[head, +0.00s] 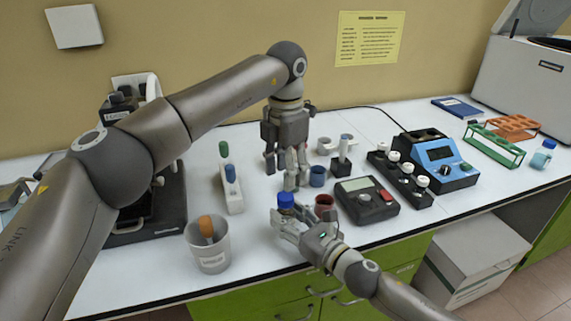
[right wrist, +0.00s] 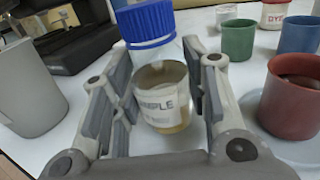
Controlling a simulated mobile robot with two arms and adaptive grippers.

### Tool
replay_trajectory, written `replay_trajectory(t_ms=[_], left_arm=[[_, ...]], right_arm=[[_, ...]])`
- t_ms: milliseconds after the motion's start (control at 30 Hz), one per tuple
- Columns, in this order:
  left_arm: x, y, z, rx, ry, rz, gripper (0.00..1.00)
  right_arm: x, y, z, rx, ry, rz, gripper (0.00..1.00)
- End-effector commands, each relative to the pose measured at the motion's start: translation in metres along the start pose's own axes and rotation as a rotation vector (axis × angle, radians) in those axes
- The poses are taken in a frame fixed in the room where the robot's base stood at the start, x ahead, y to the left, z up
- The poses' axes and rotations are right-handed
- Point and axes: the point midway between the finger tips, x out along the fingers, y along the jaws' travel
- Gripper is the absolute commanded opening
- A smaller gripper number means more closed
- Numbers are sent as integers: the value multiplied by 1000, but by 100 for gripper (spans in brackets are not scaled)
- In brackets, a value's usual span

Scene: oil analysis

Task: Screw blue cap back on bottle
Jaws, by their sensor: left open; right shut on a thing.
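The clear sample bottle (right wrist: 160,95) stands upright with a white label and some amber liquid low inside. The blue cap (right wrist: 148,22) sits at its neck; I cannot tell how tightly. In the head view the blue cap (head: 286,200) shows just above my right gripper (head: 288,222), which hides most of the bottle. My right gripper's fingers (right wrist: 160,110) flank the bottle on both sides and are shut on it. My left gripper (head: 290,180) points down, open and empty, a little above and behind the cap.
A red cup (head: 324,203) stands close right of the bottle, with a blue cup (head: 317,177) behind it. A grey scale (head: 367,199) lies further right. A grey beaker (head: 208,247) stands front left, near a white rack (head: 231,192). The table's front edge is close.

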Motion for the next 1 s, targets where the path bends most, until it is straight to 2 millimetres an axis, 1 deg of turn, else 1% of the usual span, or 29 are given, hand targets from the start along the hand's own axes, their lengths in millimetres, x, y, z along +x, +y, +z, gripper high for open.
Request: replay_trajectory(t_ms=[100, 200, 300, 400, 533, 833, 933, 1000], left_arm=[[-7, 0, 0, -168, 0, 0, 51], [-11, 0, 0, -289, 0, -1, 51], [-14, -1, 0, -378, 1, -1, 51], [-16, -1, 0, -432, 2, -1, 51], [-17, -1, 0, -460, 2, -1, 51], [-16, -1, -1, -460, 2, -1, 51], [-10, 0, -1, -460, 4, -1, 51], [-2, 0, -1, -459, 4, -2, 51]], right_arm=[[0, 0, 0, 0, 0, 0, 0], [0, 0, 0, 0, 0, 0, 0], [0, 0, 0, 0, 0, 0, 0], [0, 0, 0, 0, 0, 0, 0], [0, 0, 0, 0, 0, 0, 0], [0, 0, 0, 0, 0, 0, 0], [0, 0, 0, 0, 0, 0, 0], [0, 0, 0, 0, 0, 0, 0]])
